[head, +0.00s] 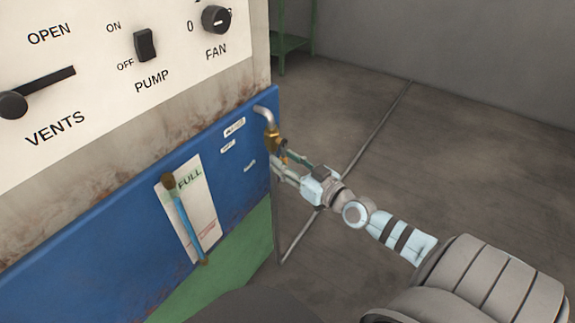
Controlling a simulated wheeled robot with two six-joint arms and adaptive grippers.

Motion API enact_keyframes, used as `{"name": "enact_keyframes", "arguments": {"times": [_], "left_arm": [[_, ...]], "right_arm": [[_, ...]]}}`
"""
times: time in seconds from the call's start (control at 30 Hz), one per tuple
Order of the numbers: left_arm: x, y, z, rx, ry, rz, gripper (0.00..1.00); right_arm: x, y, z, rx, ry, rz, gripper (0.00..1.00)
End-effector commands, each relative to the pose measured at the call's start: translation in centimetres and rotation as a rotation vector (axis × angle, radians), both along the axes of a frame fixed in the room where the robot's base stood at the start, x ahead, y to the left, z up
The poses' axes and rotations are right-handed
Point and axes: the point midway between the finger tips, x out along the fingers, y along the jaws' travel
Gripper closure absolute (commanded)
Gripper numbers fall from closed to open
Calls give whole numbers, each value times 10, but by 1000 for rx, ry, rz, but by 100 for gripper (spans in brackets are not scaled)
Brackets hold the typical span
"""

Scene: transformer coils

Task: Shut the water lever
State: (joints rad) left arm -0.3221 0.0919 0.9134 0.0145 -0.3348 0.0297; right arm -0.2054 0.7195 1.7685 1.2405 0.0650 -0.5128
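The water tap (272,138) is a brass valve below a bent grey pipe at the right end of the blue panel. Its lever is small and partly hidden by my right gripper, so its position is hard to tell. My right gripper (281,163) is just below and to the right of the brass body, close to the tap. Its two fingers look spread apart, pointing toward the panel. Whether a finger touches the lever cannot be told. My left gripper is not in view.
A blue panel (110,215) carries a level gauge (187,215) marked FULL. Above it, a white panel (95,95) holds a VENTS lever (45,88), a PUMP switch (145,45) and a FAN knob (215,19). A green stand (290,43) is behind. The floor to the right is clear.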

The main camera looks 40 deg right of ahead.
Motion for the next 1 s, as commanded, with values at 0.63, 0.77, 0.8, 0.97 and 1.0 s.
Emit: {"name": "enact_keyframes", "arguments": {"times": [0.63, 0.77, 0.8, 0.97, 1.0], "left_arm": [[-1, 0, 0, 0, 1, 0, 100], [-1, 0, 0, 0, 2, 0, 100], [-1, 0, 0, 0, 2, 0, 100], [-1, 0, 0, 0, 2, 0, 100], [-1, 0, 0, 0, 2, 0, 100]], "right_arm": [[0, 0, 0, 0, 1, -1, 100], [1, 0, 0, 2, 1, -1, 100], [1, 1, 0, 5, 2, 0, 100], [10, 6, 1, 34, 9, 8, 100], [15, 8, 1, 47, 11, 11, 100]]}}
